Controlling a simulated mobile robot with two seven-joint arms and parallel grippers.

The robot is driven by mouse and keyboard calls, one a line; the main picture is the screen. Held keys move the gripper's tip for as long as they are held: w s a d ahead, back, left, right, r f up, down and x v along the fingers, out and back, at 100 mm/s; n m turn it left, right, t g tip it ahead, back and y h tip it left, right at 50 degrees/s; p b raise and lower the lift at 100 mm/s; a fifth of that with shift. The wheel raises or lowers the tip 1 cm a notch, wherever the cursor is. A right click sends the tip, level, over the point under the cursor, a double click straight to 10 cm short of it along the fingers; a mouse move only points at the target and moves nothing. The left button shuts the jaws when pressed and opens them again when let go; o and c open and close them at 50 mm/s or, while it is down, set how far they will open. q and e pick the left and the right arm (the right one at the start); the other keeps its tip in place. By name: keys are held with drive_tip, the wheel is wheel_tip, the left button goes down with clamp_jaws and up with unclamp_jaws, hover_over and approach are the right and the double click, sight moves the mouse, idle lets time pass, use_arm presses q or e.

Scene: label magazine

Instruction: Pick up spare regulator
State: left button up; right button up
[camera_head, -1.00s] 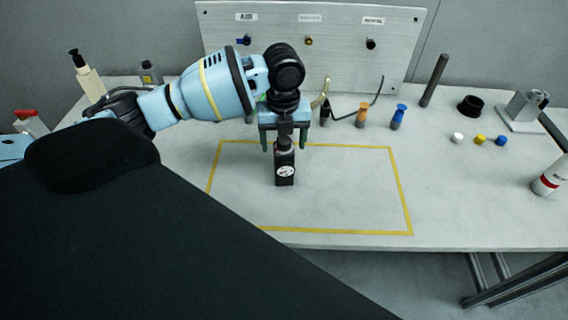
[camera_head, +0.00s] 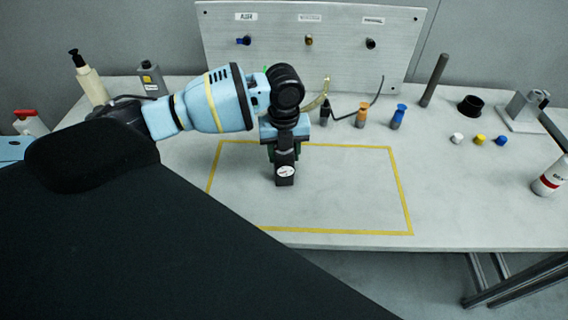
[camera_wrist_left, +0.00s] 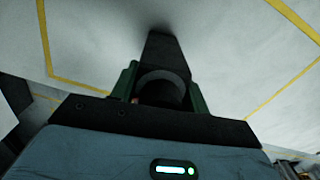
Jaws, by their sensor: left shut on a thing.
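The spare regulator (camera_head: 285,173) is a small black block with a round white-faced label or gauge, inside the yellow taped rectangle on the bench. My left gripper (camera_head: 284,154) is above it, pointing down, with its fingers shut on the regulator's upper part. In the left wrist view the regulator (camera_wrist_left: 165,55) shows as a dark body between the green fingers (camera_wrist_left: 160,90). I cannot tell whether its base touches the bench. My right gripper is not in view.
A panel (camera_head: 340,60) with labelled ports stands at the back. Black, orange (camera_head: 361,115) and blue (camera_head: 398,117) fittings, a dark upright rod (camera_head: 434,80) and coloured caps (camera_head: 479,139) stand right of the arm. Bottles (camera_head: 88,80) stand at left. The taped area's right half is clear.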

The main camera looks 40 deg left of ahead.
use_arm(q)
drive_tip(key=shift+r, duration=0.1)
drive_tip(key=shift+c, duration=0.5)
drive_tip(key=shift+r, duration=0.55)
wheel_tip(320, 180, up, 2)
drive_tip(key=shift+r, duration=0.1)
drive_tip(key=shift+s+d+r, duration=0.15)
drive_tip(key=shift+s+d, duration=0.2)
drive_tip(key=shift+s, duration=0.15)
drive_tip(key=s+d+r+p, duration=0.1)
drive_tip(key=s+d, duration=0.7)
drive_tip(key=s, duration=0.4)
drive_tip(key=shift+s, duration=0.2)
drive_tip(key=shift+r, duration=0.15)
